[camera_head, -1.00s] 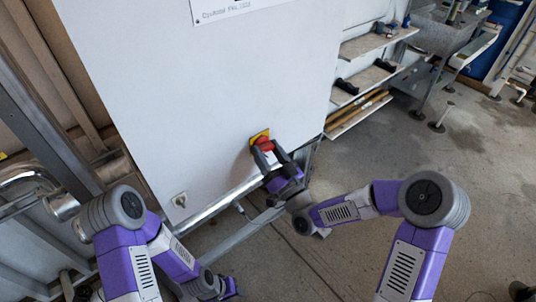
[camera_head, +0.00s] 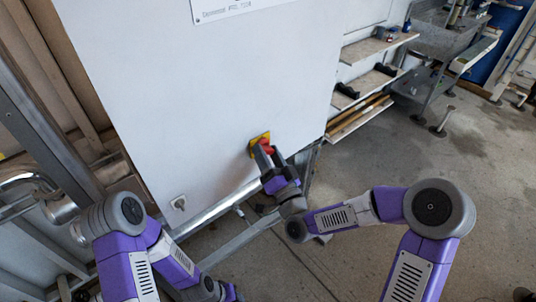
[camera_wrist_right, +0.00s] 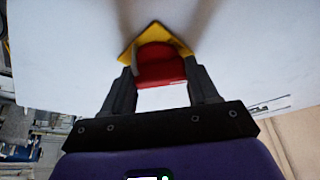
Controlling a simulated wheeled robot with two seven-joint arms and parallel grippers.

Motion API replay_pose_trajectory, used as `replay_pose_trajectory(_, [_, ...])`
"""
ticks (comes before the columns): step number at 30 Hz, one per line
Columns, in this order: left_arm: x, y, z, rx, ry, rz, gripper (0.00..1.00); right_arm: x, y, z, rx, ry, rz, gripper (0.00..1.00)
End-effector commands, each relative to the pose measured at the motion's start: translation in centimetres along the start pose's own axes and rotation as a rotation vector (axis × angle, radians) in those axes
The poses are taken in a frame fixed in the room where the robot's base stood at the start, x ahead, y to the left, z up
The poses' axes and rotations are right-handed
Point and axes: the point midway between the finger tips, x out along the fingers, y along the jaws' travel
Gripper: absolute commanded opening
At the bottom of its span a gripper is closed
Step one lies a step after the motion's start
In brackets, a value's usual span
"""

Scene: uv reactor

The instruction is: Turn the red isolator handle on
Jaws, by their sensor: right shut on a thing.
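The red isolator handle (camera_wrist_right: 158,66) sits on a yellow plate (camera_wrist_right: 130,52) on the white cabinet panel. In the head view the red handle (camera_head: 268,148) shows partly behind my right gripper (camera_head: 269,158), with the yellow plate (camera_head: 258,139) around it. In the wrist view the two dark fingers of my right gripper (camera_wrist_right: 160,85) stand on either side of the handle and are shut on it. The plate appears as a diamond with a corner up in that view. My left gripper (camera_head: 232,292) is low at the bottom edge of the head view, and its fingers are not clear.
Shelves (camera_head: 375,85) with small items stand to the right. A metal frame rail (camera_head: 235,240) runs below the cabinet. The concrete floor (camera_head: 480,170) at right is mostly clear.

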Motion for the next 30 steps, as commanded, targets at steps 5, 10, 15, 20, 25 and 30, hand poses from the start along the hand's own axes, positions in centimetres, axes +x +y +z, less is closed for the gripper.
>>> replay_pose_trajectory(5, [0.0,0.0,0.0,0.000,0.000,0.000,0.43,0.0,0.0,0.1,-0.001,-0.004,0.000,0.64])
replay_pose_trajectory(10, [0.0,0.0,0.0,0.000,0.000,0.000,0.43,0.0,0.0,0.1,-0.001,-0.002,0.000,0.85])
replay_pose_trajectory(15, [0.0,0.0,0.0,0.000,0.000,0.000,0.43,0.0,0.0,0.0,-0.002,-0.001,-0.001,0.85])
replay_pose_trajectory(20, [0.0,0.0,0.0,0.000,0.000,0.000,0.43,-0.6,0.0,0.0,-0.002,-0.002,0.000,0.85])
replay_pose_trajectory(25, [-0.1,0.0,0.0,0.000,0.000,0.000,0.43,-3.1,0.0,0.0,-0.002,-0.003,0.001,0.85])
replay_pose_trajectory(30, [-0.3,0.1,0.0,0.000,0.000,0.000,0.43,-5.8,0.1,0.0,-0.001,-0.005,0.003,0.85])
